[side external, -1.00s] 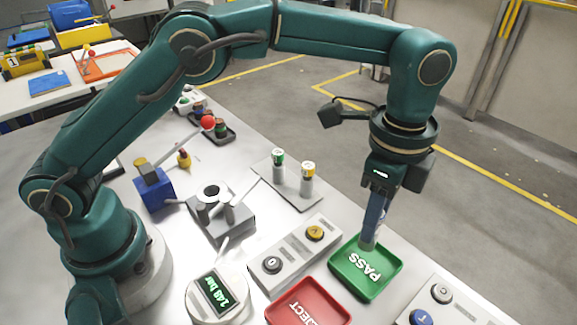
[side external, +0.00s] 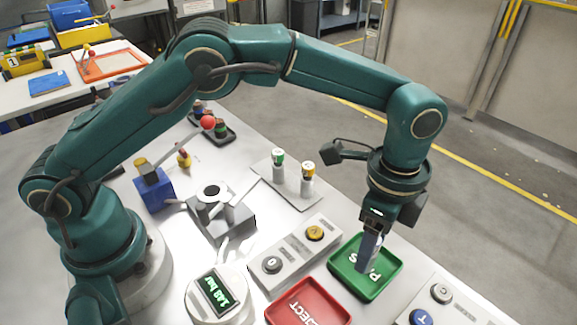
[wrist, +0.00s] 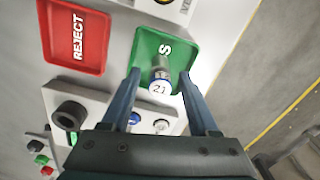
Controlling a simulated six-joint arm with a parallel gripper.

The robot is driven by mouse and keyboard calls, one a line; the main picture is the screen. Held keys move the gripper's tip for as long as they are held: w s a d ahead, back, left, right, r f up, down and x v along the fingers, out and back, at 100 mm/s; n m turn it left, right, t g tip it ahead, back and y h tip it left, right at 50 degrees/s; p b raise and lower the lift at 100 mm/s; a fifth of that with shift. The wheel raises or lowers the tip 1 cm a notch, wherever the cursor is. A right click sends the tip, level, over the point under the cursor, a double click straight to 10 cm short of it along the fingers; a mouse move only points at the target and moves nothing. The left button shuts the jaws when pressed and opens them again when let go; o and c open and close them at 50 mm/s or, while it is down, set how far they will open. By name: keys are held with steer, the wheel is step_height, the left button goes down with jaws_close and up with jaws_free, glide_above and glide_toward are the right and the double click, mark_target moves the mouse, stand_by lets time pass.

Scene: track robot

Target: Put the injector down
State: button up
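The injector (wrist: 160,70) has a grey body and a pale round cap marked 21 with a blue rim. In the wrist view it is between the two fingers of my gripper (wrist: 159,75), with a gap showing on each side. It is over or in the green PASS tray (wrist: 144,43); it looks upright, but its foot is hard to see. In the side view my gripper (side external: 370,255) points down, low over the green tray (side external: 345,286), and its fingers hide most of the injector. The red REJECT tray (side external: 318,290) is beside it and also shows in the wrist view (wrist: 92,22).
A button box (side external: 293,250) stands behind the trays and another (side external: 445,290) at the front right. Two capped cylinders stand on a grey plate (side external: 290,195). A round gauge (side external: 217,298), a clamp fixture (side external: 222,225) and a blue lever block (side external: 155,192) are left.

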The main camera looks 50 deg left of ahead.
step_height(320, 180, up, 7)
steer(key=shift+r, duration=0.2)
steer(key=shift+a+r, duration=0.2)
steer(key=shift+r, duration=0.35)
steer(key=s+a+r+n+t, duration=0.2)
steer(key=s+a+r+n, duration=0.1)
steer(key=a+r+n, duration=0.65)
steer(key=s+a+f+n+t, duration=0.3)
steer(key=s+a+f+n, duration=0.3)
steer(key=s+a, duration=0.3)
steer(key=shift+s+a+t, duration=0.3)
steer(key=shift+s+a, duration=0.05)
steer(key=shift+s, duration=0.75)
steer(key=shift+f, duration=0.1)
